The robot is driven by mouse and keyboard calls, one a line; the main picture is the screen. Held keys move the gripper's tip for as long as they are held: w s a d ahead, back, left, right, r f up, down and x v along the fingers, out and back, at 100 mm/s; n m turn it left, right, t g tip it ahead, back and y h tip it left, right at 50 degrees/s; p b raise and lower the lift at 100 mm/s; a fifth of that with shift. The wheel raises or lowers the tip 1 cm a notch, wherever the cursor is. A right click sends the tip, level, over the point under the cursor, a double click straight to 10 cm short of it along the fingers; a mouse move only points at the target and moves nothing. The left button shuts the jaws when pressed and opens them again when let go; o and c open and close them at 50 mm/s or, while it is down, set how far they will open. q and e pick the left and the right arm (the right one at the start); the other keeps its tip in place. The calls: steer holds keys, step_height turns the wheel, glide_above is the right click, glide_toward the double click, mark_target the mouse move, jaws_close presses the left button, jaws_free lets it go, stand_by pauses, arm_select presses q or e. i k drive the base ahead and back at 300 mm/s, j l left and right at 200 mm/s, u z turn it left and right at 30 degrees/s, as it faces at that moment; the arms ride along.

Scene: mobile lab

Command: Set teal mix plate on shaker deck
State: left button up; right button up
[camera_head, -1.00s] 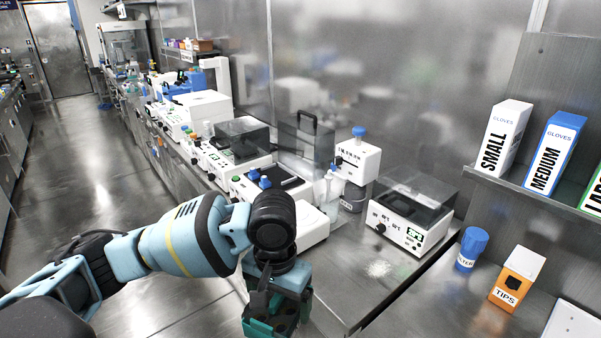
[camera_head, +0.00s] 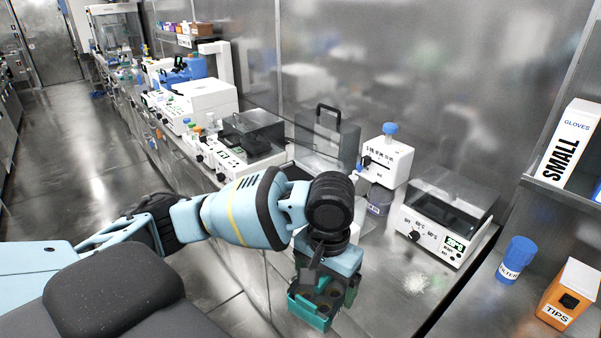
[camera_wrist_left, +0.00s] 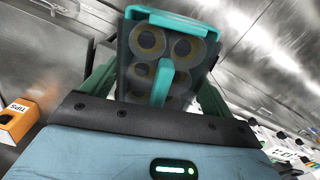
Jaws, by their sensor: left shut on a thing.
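The teal mix plate (camera_head: 309,312) is a small teal and dark block with several round wells. It hangs in my left gripper (camera_head: 326,284) above the floor side of the bench front. In the left wrist view the plate (camera_wrist_left: 150,18) shows its wells and a teal upright tab, between the fingers of my left gripper (camera_wrist_left: 158,92). The gripper is shut on it. The shaker deck is mostly hidden behind my left arm, so I cannot make out its surface. My right gripper is not in view.
A blue-capped device (camera_head: 387,160), a blue filter jar (camera_head: 516,258) and an orange tips box (camera_head: 567,293) stand nearby. Other instruments line the bench leftward.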

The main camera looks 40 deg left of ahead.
mark_target(294, 177)
steer(key=i+j, duration=0.1)
steer(key=j, duration=0.6)
steer(key=i+j+z, duration=0.15)
steer(key=j, duration=1.2)
steer(key=i, duration=0.55)
steer(key=z, duration=0.05)
